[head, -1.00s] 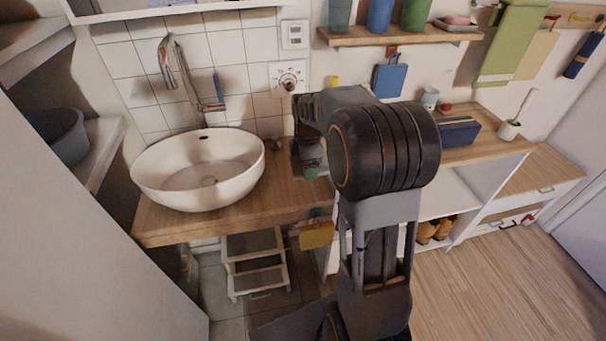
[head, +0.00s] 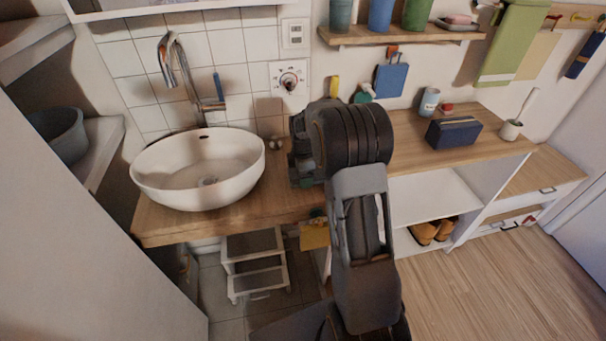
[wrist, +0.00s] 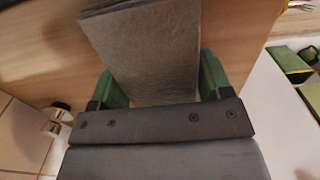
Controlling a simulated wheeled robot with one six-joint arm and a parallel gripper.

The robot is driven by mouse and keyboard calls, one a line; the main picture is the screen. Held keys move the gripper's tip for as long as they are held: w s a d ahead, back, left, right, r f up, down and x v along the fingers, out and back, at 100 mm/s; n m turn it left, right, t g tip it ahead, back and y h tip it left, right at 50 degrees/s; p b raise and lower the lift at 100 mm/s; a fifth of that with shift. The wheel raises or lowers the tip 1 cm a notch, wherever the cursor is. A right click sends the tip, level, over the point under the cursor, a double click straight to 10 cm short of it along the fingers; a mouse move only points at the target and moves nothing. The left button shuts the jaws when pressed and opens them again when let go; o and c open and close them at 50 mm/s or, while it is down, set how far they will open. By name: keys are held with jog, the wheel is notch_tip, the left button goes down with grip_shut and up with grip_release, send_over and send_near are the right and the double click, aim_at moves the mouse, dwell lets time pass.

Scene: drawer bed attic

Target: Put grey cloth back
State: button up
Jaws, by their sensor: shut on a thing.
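The grey cloth (wrist: 150,50) fills the upper middle of the wrist view as a flat, textured piece. It lies between the two green fingers of my gripper (wrist: 160,80), which is shut on it. Wood surface shows behind the cloth. In the head view my gripper (head: 304,181) hangs low over the wooden counter, just right of the sink, mostly hidden by my own arm. The cloth cannot be made out in the head view.
A white basin (head: 198,172) stands on the wooden counter (head: 165,222), with a chrome tap (head: 185,75) behind it. A dark blue box (head: 453,132) and a blue cup (head: 429,101) stand on the right. A step stool (head: 255,262) is below.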

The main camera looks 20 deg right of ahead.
jog(key=shift+o, duration=1.3)
jog(key=shift+f, duration=0.1)
jog(key=o, duration=0.4)
